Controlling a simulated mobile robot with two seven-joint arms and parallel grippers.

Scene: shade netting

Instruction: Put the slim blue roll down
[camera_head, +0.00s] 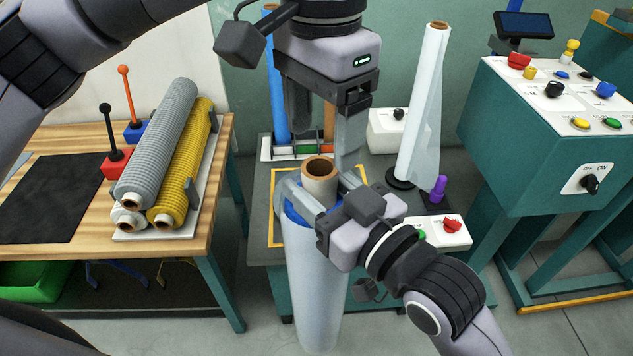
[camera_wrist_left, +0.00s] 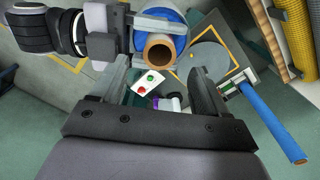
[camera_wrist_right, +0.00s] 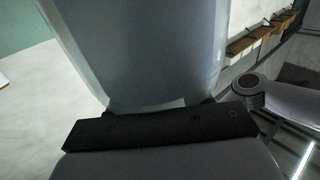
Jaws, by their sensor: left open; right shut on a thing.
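The slim blue roll (camera_head: 279,95) stands upright at the back of the grey worktable, partly hidden behind my left gripper. It also shows in the left wrist view (camera_wrist_left: 270,122), outside the fingers. My left gripper (camera_head: 322,128) is open, pointing down, with nothing between its fingers. My right gripper (camera_head: 318,190) is shut on a thick film-wrapped roll (camera_head: 316,285) with a brown core and a blue band near its top. That roll hangs or stands upright in front of the worktable; I cannot tell whether its bottom touches the floor. It fills the right wrist view (camera_wrist_right: 140,50).
A white roll (camera_head: 422,100) stands on a black base at the right of the worktable (camera_head: 258,190). A wooden bench (camera_head: 215,190) with grey and yellow mesh rolls (camera_head: 185,160) is left. A teal control console (camera_head: 510,130) is right. A button box (camera_head: 440,232) sits at the worktable's front.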

